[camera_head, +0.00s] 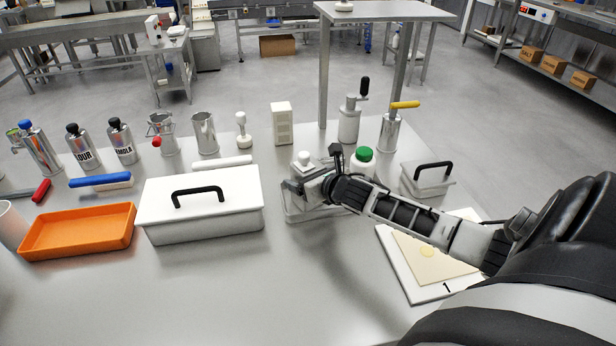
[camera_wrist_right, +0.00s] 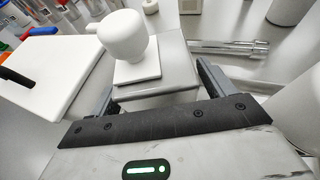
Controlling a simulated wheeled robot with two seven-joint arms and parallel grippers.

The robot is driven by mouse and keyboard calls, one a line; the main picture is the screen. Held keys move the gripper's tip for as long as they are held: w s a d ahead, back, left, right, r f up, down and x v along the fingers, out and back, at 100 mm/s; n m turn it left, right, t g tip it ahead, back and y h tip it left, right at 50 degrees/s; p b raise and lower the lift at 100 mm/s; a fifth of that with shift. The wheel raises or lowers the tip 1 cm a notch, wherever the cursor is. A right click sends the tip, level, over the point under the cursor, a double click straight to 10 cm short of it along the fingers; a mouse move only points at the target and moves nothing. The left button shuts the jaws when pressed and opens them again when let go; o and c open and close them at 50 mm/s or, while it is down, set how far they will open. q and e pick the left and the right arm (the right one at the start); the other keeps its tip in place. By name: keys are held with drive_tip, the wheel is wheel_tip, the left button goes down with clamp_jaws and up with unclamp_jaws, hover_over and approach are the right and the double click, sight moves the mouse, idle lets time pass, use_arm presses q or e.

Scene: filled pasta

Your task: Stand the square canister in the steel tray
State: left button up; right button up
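The square canister (camera_head: 299,174) is a grey box with a white knob on its lid, right of the white lidded box in the head view. In the right wrist view the canister (camera_wrist_right: 158,76) stands between my right gripper's fingers, which lie close against both sides. My right gripper (camera_head: 322,184) reaches in from the right and appears shut on it. The steel tray (camera_head: 291,217) shows as a low rim around the canister's base. The canister looks upright. Whether its bottom touches the tray floor is hidden. My left gripper is out of view.
A white lidded box (camera_head: 205,222) stands close on the left, beside an orange tray (camera_head: 80,232). A green-capped jar (camera_head: 363,161) and a small lidded pan (camera_head: 427,180) stand to the right. Bottles and metal cups line the back. The front of the table is clear.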

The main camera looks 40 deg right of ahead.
drive_tip(key=shift+r, duration=0.25)
drive_tip(key=shift+s, duration=0.35)
drive_tip(key=v, duration=1.1)
drive_tip(key=shift+s+p, duration=0.15)
drive_tip(key=shift+p, duration=0.25)
